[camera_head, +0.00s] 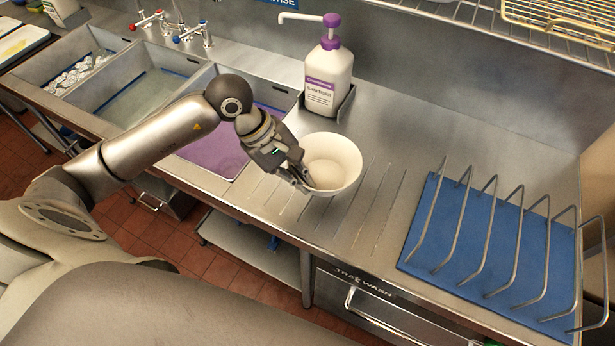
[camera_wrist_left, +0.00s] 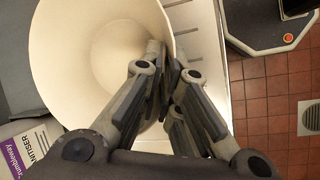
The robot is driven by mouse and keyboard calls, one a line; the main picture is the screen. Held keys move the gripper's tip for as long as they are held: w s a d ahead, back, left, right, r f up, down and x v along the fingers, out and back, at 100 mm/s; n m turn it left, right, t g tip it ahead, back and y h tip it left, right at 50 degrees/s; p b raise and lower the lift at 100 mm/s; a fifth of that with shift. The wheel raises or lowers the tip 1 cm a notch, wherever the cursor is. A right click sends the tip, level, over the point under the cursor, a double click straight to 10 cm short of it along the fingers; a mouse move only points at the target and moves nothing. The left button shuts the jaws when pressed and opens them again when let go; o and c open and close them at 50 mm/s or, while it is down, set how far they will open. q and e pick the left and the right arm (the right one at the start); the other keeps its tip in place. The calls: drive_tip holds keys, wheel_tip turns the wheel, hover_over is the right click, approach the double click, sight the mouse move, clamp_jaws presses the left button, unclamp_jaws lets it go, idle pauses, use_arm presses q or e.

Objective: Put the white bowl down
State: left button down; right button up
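The white bowl (camera_head: 342,155) is over the ribbed drainboard of the steel counter, with its open side facing up toward the head camera. My left gripper (camera_head: 305,180) is at the bowl's near-left rim and is shut on its wall. In the left wrist view the bowl (camera_wrist_left: 95,45) fills the upper left, and my left gripper's fingers (camera_wrist_left: 177,82) close on its rim, one inside and one outside. I cannot tell whether the bowl's base touches the counter. My right gripper is not in view.
A sanitiser bottle (camera_head: 328,75) with a purple pump stands behind the bowl. Sinks lie to the left, the nearest with purple liquid (camera_head: 210,145). A wire rack on a blue mat (camera_head: 480,245) is on the right. The grooved counter (camera_head: 385,195) between bowl and rack is clear.

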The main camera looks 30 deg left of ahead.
sight(324, 169)
use_arm(q)
drive_tip(key=w+f, duration=0.2)
drive_tip(key=shift+w+d+f+p, duration=0.15)
drive_tip(key=shift+f+p, duration=0.15)
drive_tip(key=shift+p, duration=0.1)
drive_tip(key=shift+w+d+f, duration=0.1)
drive_tip(key=shift+w+f, duration=0.2)
drive_tip(key=shift+f, duration=0.15)
wheel_tip(324, 169, down, 3)
drive_tip(key=shift+p, duration=0.55)
drive_tip(key=shift+f, duration=0.2)
drive_tip(key=c, duration=1.6)
unclamp_jaws()
drive_tip(key=shift+r, duration=0.1)
drive_tip(key=shift+c, duration=0.2)
